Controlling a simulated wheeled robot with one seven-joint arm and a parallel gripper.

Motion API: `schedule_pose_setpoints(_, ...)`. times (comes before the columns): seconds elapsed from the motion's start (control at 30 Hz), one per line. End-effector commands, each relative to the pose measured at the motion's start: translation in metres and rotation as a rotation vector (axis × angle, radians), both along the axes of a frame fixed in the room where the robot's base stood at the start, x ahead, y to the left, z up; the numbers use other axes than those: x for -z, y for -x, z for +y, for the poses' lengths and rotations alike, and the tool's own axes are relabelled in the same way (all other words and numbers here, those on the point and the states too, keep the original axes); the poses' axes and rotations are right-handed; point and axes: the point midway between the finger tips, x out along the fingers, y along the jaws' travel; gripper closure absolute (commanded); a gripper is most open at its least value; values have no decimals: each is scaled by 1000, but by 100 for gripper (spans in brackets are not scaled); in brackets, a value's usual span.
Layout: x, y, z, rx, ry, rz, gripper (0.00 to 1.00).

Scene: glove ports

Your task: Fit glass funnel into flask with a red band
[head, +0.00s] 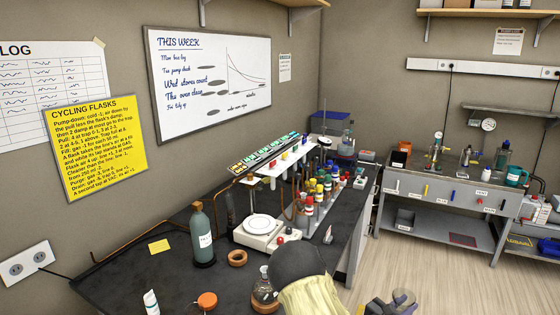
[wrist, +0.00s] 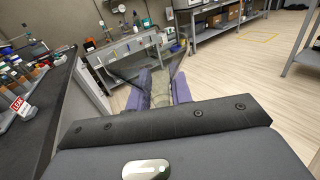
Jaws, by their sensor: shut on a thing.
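My gripper (head: 392,302) is low in the head view, right of the dark bench and over the floor. In the wrist view its purple fingers (wrist: 160,92) are shut on a clear glass piece, the glass funnel (wrist: 160,72), whose thin outline flares out beyond the fingers. Its lower part is hidden by the gripper. A round glass flask (head: 263,287) stands at the bench's front, left of my arm and apart from the gripper. My arm partly covers that area, and I cannot make out a red band on this flask.
On the bench (head: 185,262) are a green-grey bottle (head: 202,238), a white hotplate (head: 258,232), a cork ring (head: 237,258), an orange round item (head: 207,301) and several capped bottles (head: 318,190). A far grey bench (head: 440,188) holds glassware. The floor (head: 400,262) between is clear.

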Motion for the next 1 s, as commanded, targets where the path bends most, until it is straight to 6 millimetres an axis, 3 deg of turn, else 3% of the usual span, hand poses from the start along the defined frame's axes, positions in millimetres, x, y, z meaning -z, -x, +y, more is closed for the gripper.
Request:
schedule_pose_setpoints(0.1,21,-13,41,-194,6,12,100)
schedule_pose_setpoints(0.4,63,-24,116,-564,5,11,100)
schedule_pose_setpoints(0.8,111,-14,191,-935,3,6,100)
schedule_pose_setpoints(1.0,125,-7,211,-1033,0,1,100)
